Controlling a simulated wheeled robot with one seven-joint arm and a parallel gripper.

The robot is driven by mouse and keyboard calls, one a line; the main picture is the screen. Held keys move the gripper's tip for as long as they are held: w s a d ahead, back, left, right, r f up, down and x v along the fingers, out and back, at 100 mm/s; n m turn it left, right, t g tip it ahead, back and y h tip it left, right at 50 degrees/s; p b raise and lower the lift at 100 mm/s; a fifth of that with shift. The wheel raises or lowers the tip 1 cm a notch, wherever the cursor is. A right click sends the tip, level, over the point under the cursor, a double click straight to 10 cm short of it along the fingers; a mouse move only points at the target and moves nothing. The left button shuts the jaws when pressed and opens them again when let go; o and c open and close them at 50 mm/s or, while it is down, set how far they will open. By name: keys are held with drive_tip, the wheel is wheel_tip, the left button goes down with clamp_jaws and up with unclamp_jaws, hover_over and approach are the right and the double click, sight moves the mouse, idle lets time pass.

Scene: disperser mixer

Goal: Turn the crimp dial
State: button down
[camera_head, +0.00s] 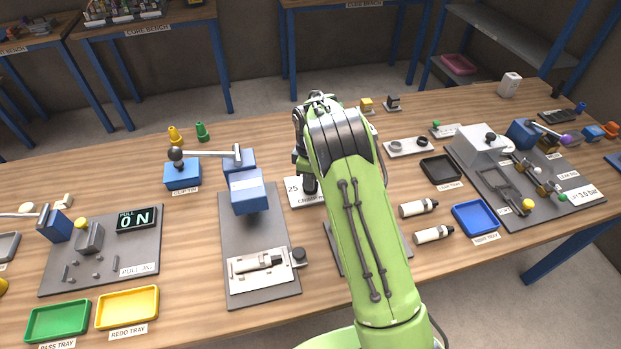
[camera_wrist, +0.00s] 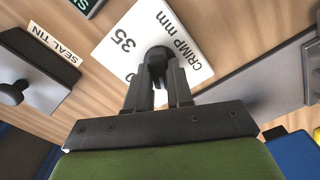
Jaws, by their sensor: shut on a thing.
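The crimp dial is a white plate (camera_wrist: 181,27) marked "CRIMP mm" and "35", with a black knob (camera_wrist: 157,54) on it, in the wrist view. My gripper (camera_wrist: 159,78) is shut on the black knob, its two fingers on either side. In the head view the dial plate (camera_head: 296,191) shows "25" and part of its label, left of my green arm. My arm and gripper hide the rest of it. The direction of any pointer on the knob cannot be told.
A blue press on a grey base (camera_head: 227,203) stands just left of the dial. A black tray (camera_head: 440,169), two white bottles (camera_head: 418,208) and a blue tray (camera_head: 475,217) lie to the right. A grey plate is partly hidden under my arm.

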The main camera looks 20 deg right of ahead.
drive_tip(key=shift+w+r, duration=0.1)
idle(0.3)
drive_tip(key=c, duration=1)
unclamp_jaws()
wheel_tip(320, 180, up, 16)
drive_tip(key=p, duration=0.3)
drive_tip(key=shift+f, duration=0.2)
